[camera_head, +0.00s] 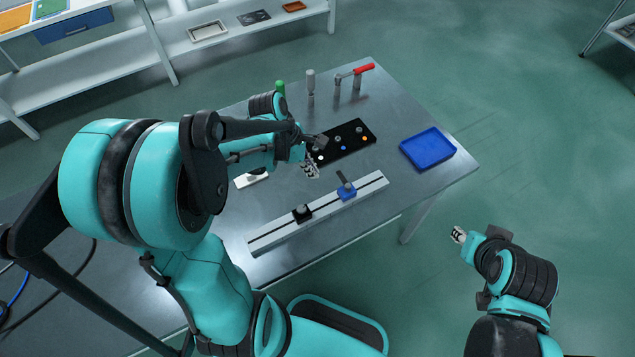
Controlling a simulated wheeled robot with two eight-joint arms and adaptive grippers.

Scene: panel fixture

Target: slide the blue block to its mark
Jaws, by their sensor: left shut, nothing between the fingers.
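The blue block (347,193) sits on a long pale rail (325,209) with a dark slot, toward its right part, and a dark handle stands up from it. A black block (302,213) sits on the same rail further left. I cannot make out a mark on the rail. My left gripper (312,170) is shut and empty, above the table between the rail and the black panel, to the left of the blue block and apart from it. My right gripper (459,235) is off the table's front right side, small in view; its finger opening is unclear.
A black panel (354,146) with small coloured buttons lies behind the rail. A blue tray (428,148) is at the right. A red-handled tool (356,75) and a green-topped post (280,88) stand at the back. A small white piece (250,179) lies left of my gripper.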

